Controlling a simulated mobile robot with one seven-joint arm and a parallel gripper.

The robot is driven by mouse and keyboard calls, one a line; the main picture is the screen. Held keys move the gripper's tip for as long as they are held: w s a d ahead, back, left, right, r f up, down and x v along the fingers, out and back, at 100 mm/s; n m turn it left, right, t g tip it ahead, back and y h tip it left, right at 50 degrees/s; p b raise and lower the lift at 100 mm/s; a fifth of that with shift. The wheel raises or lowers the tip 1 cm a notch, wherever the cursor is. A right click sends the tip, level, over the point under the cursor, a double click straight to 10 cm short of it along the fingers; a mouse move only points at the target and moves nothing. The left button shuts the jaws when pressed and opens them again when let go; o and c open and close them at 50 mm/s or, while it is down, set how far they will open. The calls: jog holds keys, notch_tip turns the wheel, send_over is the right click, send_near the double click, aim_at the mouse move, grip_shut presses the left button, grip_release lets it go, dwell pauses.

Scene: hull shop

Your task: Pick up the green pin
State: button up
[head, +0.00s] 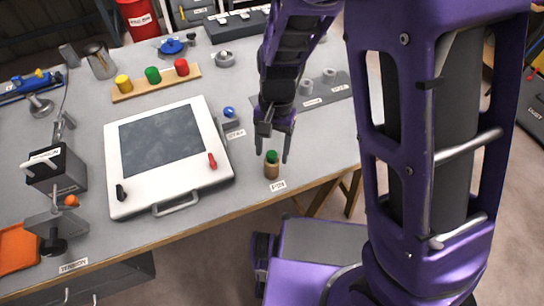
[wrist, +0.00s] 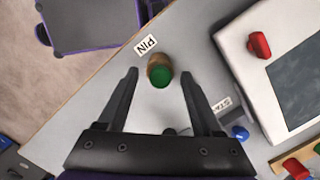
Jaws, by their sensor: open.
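The green pin (head: 272,157) has a green top and stands upright in a brown holder (head: 271,171) near the table's front edge, by a label reading PIN. In the wrist view the green pin (wrist: 161,78) shows from above, just beyond my fingertips and between their lines. My gripper (head: 271,157) is open and above the table, with its fingers pointing down around the pin's place. I cannot tell the exact height gap.
A white framed panel (head: 222,172) with a dark screen and red and black handles lies to the left. A blue-knobbed part (head: 229,112) stands behind the pin. A wooden strip (head: 129,94) with yellow, green and red knobs lies farther back. Bare table surrounds the pin.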

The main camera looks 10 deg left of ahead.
grip_shut()
notch_tip(320, 180, up, 10)
jog(key=p, duration=0.1)
dwell(0.6)
